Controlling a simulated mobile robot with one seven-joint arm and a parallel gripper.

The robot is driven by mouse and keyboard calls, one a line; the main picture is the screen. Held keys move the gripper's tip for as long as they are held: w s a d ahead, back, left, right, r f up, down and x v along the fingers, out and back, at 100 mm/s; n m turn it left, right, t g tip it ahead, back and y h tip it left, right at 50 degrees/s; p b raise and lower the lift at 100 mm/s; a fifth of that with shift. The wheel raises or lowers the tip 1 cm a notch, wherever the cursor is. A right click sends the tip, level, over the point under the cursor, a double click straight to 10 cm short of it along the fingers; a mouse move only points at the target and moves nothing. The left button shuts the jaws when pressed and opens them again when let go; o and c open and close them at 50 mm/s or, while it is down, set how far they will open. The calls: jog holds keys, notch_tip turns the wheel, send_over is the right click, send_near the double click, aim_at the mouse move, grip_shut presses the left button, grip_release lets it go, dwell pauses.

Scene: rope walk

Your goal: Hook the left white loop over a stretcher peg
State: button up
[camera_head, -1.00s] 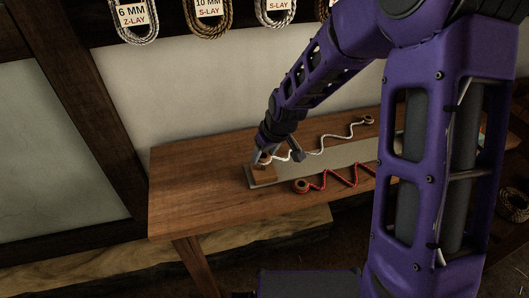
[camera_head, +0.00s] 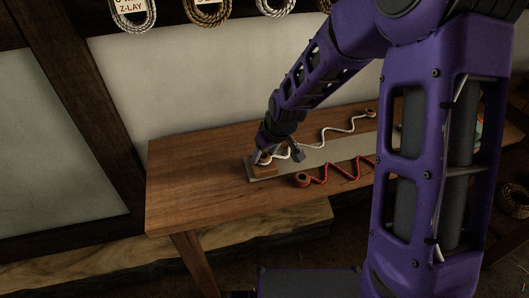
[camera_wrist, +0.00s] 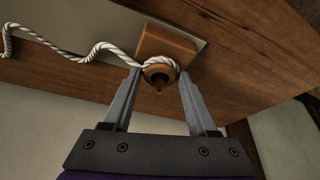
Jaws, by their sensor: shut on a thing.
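The left white loop (camera_wrist: 177,64) is at the end of a white rope, between my gripper's (camera_wrist: 158,78) two fingertips, which are shut on it. In the wrist view the loop curves around a round wooden piece, with a short peg (camera_wrist: 158,86) showing at its middle. I cannot tell how far down the peg the loop sits. Behind it is the wooden stretcher block (camera_wrist: 160,40). In the head view my gripper (camera_head: 262,158) is low over the block (camera_head: 263,169) at the left end of the grey stretcher board (camera_head: 318,158). The fingers partly hide the loop there.
The white rope (camera_head: 322,144) runs right to another end piece (camera_head: 370,113) at the back of the bench. A red rope (camera_head: 340,172) lies zigzag in front of the board. The bench's left part (camera_head: 195,185) is clear. Rope coils (camera_head: 207,10) hang on the wall behind.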

jog(key=o, duration=1.4)
jog(key=shift+r, duration=0.1)
jog(key=p+v, duration=0.3)
jog(key=v, duration=1.4)
jog(key=shift+p, duration=0.35)
jog(key=shift+r, duration=0.1)
